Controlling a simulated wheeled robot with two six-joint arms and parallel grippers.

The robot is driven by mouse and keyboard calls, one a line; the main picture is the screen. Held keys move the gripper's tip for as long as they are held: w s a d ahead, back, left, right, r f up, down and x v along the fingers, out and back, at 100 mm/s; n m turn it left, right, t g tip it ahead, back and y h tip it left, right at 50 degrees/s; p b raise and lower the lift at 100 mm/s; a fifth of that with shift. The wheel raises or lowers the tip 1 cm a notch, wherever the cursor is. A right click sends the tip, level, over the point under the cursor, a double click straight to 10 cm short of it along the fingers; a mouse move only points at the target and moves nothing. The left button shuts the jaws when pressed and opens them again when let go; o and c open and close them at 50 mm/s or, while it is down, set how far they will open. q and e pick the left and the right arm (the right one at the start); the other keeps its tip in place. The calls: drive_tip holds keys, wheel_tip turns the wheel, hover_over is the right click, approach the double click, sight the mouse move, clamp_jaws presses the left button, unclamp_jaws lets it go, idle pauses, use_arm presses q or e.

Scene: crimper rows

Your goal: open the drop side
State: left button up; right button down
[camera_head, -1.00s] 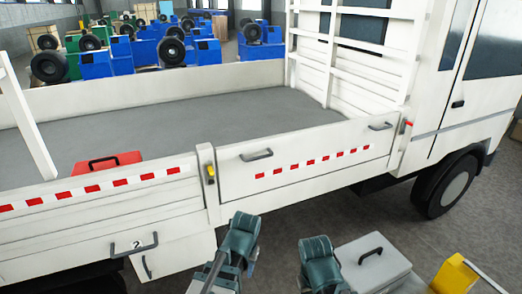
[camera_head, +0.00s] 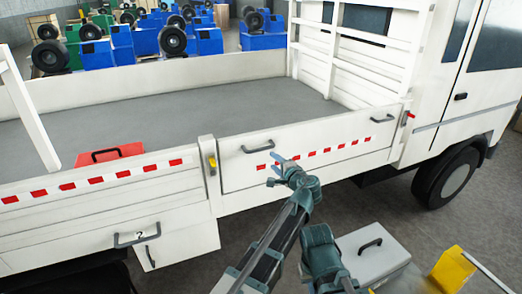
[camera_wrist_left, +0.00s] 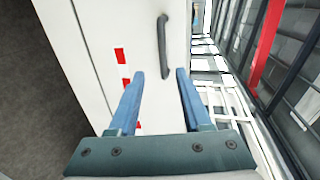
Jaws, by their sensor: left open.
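The drop side (camera_head: 300,172) is a white panel with a red-and-white strip, upright in the truck bed's near side. It has a dark left handle (camera_head: 257,147) and right handle (camera_head: 382,118). A yellow latch (camera_head: 212,163) sits on the post at its left end, and a red latch (camera_head: 409,115) at its right end. My left gripper (camera_head: 275,169) is open and empty in front of the panel, below and right of the left handle. In the left wrist view, the handle (camera_wrist_left: 164,45) lies beyond the open fingers (camera_wrist_left: 160,74), apart from them. My right gripper is out of view.
A red toolbox (camera_head: 108,155) is on the bed. A grey case (camera_head: 372,256) and a yellow object (camera_head: 452,270) stand at the lower right. The floor (camera_head: 350,205) beside the truck is partly clear.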

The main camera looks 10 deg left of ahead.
sight(261, 149)
use_arm(q)
drive_tip(key=b+x, duration=0.1)
drive_tip(key=x, duration=0.6)
drive_tip(key=b+x, duration=0.2)
drive_tip(key=x, duration=0.4)
drive_tip(key=shift+w+a+r, duration=0.1)
drive_tip(key=shift+w+r, duration=0.05)
drive_tip(key=shift+w, duration=0.3)
clamp_jaws()
idle(0.9)
